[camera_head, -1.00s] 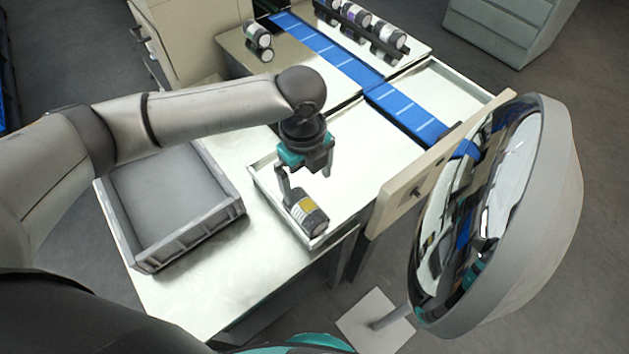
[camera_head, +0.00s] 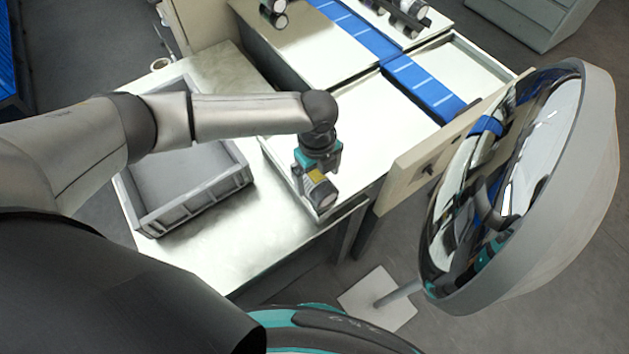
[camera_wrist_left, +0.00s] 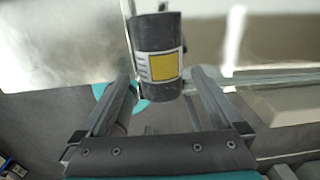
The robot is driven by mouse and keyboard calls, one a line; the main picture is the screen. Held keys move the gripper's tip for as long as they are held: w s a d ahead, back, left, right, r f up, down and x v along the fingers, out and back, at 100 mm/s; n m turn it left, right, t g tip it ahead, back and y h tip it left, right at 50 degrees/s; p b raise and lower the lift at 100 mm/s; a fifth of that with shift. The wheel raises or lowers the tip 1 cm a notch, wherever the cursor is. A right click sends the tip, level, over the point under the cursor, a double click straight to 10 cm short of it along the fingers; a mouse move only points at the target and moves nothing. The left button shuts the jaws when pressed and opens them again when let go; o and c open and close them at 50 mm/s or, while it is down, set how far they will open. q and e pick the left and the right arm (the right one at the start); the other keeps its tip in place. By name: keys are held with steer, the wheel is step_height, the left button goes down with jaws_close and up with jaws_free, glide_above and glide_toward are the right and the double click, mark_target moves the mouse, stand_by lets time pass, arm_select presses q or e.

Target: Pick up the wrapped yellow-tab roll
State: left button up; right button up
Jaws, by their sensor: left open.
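The wrapped roll (camera_head: 321,191), dark with a white label and yellow tab, is at the near corner of the shallow metal tray (camera_head: 297,191). My left gripper (camera_head: 314,178) is low at the roll, its body close above it. In the head view the fingers are mostly hidden. My right gripper is not in view.
A grey crate (camera_head: 240,178) stands left of the tray on the metal table. A blue conveyor (camera_head: 425,84) runs behind. A tan panel (camera_head: 411,178) and a large mirrored dome (camera_head: 590,190) stand to the right. Other dark rolls (camera_head: 273,13) are at the back.

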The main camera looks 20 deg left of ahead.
arm_select(q)
step_height(320, 180, down, 3)
steer(key=shift+r, duration=0.25)
jaws_close()
stand_by(0.7)
